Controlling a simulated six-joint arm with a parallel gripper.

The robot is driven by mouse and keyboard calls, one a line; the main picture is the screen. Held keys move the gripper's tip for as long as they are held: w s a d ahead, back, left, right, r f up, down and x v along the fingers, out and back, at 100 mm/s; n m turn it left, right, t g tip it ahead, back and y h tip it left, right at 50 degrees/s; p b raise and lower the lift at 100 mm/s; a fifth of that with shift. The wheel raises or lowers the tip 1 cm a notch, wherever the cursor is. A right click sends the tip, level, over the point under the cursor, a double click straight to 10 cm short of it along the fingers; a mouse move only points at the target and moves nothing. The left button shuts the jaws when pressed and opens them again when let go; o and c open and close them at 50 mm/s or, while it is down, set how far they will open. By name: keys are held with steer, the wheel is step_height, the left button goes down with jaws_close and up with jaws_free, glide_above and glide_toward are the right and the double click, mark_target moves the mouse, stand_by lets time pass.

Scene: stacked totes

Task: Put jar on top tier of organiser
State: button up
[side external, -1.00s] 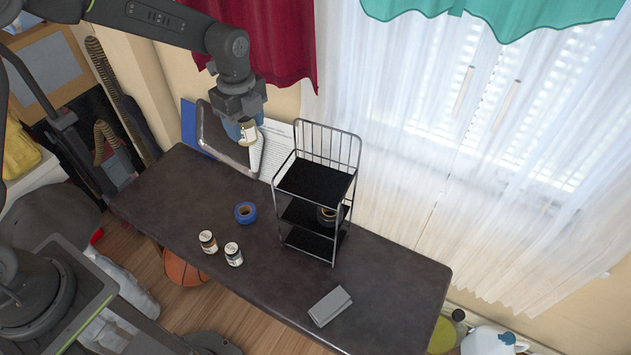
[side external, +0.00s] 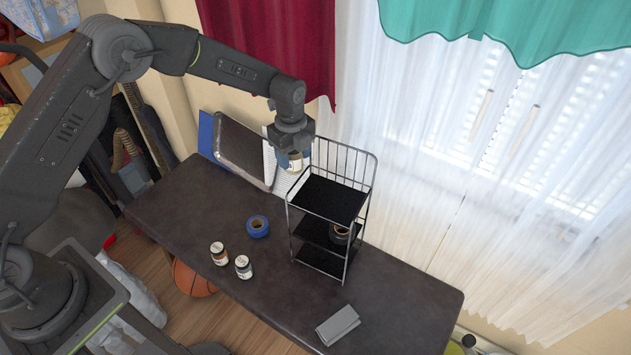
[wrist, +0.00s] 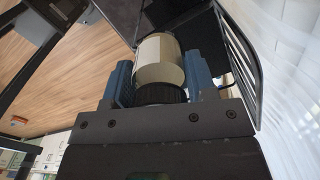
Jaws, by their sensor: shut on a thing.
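My gripper (side external: 298,160) is shut on a jar (side external: 297,164) with a pale label. In the wrist view the jar (wrist: 158,62) sits between the two blue fingers, its dark lid toward the palm. The black wire organiser (side external: 331,197) has three tiers and stands on the table. Its top tier (side external: 328,198) is empty. My gripper holds the jar in the air at the back left of the organiser, near top-tier height or above. The wrist view shows part of the organiser's wire frame (wrist: 235,55) at the right.
A blue tape roll (side external: 258,226) lies left of the organiser. A dark roll (side external: 340,233) is on the middle tier. A grey box (side external: 338,325) lies at the table's front. A metal tray (side external: 245,149) leans at the back. The table's (side external: 400,290) right end is clear.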

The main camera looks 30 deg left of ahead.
steer(key=d+f, duration=0.1)
steer(key=w+d+f, duration=0.1)
steer(key=d, duration=0.1)
steer(key=d+f, duration=0.1)
steer(key=d, duration=0.1)
steer(key=shift+w+f, duration=0.1)
steer(key=shift+w, duration=0.1)
steer(key=shift+f, duration=1.85)
steer(key=shift+f, duration=0.2)
steer(key=o, duration=1)
steer(key=shift+a, duration=0.1)
step_height(320, 180, up, 12)
steer(key=shift+r, duration=0.25)
